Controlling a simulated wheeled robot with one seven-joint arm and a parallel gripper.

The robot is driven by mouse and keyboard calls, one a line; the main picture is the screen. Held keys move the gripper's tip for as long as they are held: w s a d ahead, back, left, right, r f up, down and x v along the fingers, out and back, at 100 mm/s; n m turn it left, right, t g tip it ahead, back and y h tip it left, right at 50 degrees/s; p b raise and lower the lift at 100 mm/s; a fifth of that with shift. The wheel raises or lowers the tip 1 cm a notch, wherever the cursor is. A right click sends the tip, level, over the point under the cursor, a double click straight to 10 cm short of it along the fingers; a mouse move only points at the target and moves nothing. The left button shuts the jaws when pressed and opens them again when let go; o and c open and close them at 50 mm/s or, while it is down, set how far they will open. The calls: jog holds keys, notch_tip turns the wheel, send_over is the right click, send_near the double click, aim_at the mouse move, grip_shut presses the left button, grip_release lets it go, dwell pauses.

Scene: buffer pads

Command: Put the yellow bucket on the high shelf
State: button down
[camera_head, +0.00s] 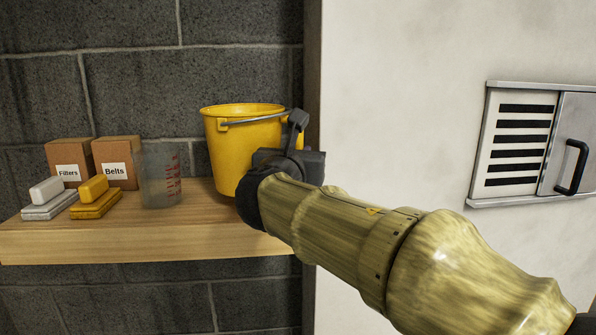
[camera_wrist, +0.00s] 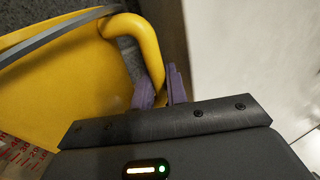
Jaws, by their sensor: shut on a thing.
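The yellow bucket (camera_head: 235,150) is upright at the right end of the wooden shelf (camera_head: 140,245), with its grey handle lying along the rim. From this view I cannot tell for sure whether its base touches the shelf board. My gripper (camera_head: 297,125) is at the bucket's right side, by the rim. My arm hides the bucket's lower right part in the head view.
Left of the bucket stand a clear measuring jug (camera_head: 158,180), a Belts box (camera_head: 117,160), a Filters box (camera_head: 69,160), a yellow pad block (camera_head: 94,198) and a white one (camera_head: 48,200). A pale wall with a vented cabinet (camera_head: 530,143) is at right.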

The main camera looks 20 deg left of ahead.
jog(key=shift+s, duration=0.1)
notch_tip(320, 180, down, 2)
jog(key=shift+f, duration=0.1)
jog(key=shift+a+f+p, duration=0.1)
jog(key=shift+f+p, duration=0.35)
jog(key=shift+p, duration=0.35)
jog(key=shift+f, duration=0.15)
jog(key=shift+f+b, duration=0.2)
jog(key=shift+b, duration=0.15)
jog(key=c, duration=1.4)
grip_release()
jog(key=shift+r, duration=0.2)
